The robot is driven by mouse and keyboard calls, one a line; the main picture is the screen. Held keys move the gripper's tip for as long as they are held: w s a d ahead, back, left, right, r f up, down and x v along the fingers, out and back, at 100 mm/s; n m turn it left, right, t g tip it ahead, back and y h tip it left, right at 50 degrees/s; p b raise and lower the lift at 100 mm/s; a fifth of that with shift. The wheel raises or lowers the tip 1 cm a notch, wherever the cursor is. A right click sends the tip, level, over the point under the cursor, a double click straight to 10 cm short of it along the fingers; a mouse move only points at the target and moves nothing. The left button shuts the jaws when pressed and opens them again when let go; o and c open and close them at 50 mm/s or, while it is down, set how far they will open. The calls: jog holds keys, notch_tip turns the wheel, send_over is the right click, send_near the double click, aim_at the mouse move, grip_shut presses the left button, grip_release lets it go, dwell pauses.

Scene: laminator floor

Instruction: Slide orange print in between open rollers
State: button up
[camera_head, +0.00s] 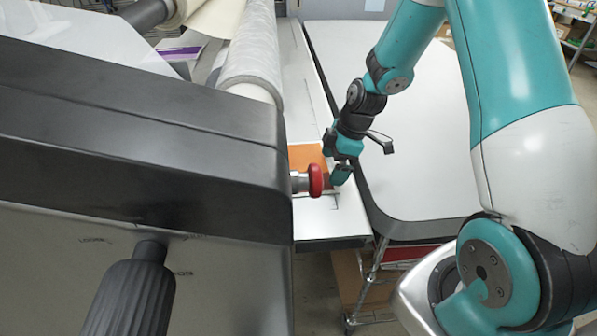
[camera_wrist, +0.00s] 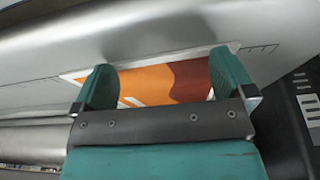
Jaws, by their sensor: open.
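The orange print (camera_head: 306,156) lies flat on the laminator's light feed table (camera_head: 317,214), partly hidden behind the machine's dark side housing and a red knob. In the wrist view the orange print (camera_wrist: 155,82) shows orange and brown areas with a pale border. My gripper (camera_head: 341,174) is at the print's right side in the head view. In the wrist view my gripper's two teal fingers (camera_wrist: 165,88) are spread apart, with the print visible between them. I cannot tell whether they touch it. A pale roller (camera_head: 252,55) shows at the upper middle; the gap between rollers is hidden.
A red knob (camera_head: 315,180) sticks out from the dark housing (camera_head: 140,140) close to my gripper. A large black handle (camera_head: 132,290) stands at the front left. A pale table (camera_head: 410,130) to the right has a clear top.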

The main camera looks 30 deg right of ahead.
jog(key=shift+w+a, duration=0.3)
jog(key=shift+a, duration=0.5)
jog(key=shift+s+d, duration=0.1)
jog(key=shift+d, duration=0.15)
dwell(0.4)
jog(key=shift+w+d, duration=0.2)
jog(key=shift+w, duration=0.25)
jog(key=shift+w+a, duration=0.2)
jog(key=shift+a, duration=0.2)
jog(key=shift+s+d, duration=0.25)
jog(key=shift+d, duration=0.3)
dwell(0.5)
jog(key=shift+p+v, duration=2)
jog(key=shift+v, duration=1.1)
